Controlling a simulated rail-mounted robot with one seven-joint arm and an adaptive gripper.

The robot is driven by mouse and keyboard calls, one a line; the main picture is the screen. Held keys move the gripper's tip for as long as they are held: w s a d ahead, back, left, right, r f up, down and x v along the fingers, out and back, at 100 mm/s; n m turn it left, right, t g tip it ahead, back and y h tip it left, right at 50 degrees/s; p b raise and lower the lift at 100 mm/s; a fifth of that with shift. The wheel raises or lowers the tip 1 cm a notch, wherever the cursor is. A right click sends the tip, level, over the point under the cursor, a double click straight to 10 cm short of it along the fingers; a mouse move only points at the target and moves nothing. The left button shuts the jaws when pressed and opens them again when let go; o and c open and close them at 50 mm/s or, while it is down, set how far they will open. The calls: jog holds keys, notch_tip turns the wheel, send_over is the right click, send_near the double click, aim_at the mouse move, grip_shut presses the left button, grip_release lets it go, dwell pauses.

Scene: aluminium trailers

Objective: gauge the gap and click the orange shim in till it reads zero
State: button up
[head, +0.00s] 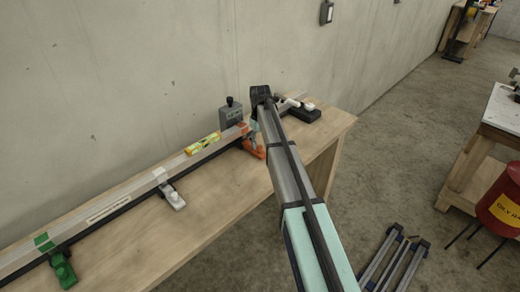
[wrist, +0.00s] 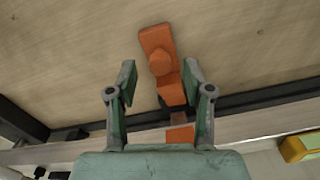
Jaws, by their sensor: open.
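The orange shim (wrist: 158,62), with a round knob on top, lies between my gripper's (wrist: 160,80) two open fingers in the wrist view. Gaps show on both sides of it, and its narrow end points at the dark edge of the long rail. An orange band (wrist: 180,134) marks the rail in line with it. In the head view the orange shim (head: 254,150) sits at the rail's front side, partly hidden by my gripper (head: 254,126). A grey boxy device with a dark knob (head: 231,114), perhaps the gauge, stands behind the rail; its reading is too small to tell.
The long aluminium rail (head: 118,207) runs along the wooden bench (head: 120,255). A white piece (head: 172,196) and a green piece (head: 62,270) sit at its front. A yellow level (head: 203,144) lies along it. A black block (head: 303,114) is at the right. The bench front is clear.

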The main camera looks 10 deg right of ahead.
aim_at(260, 147)
notch_tip(260, 147, up, 7)
dwell(0.3)
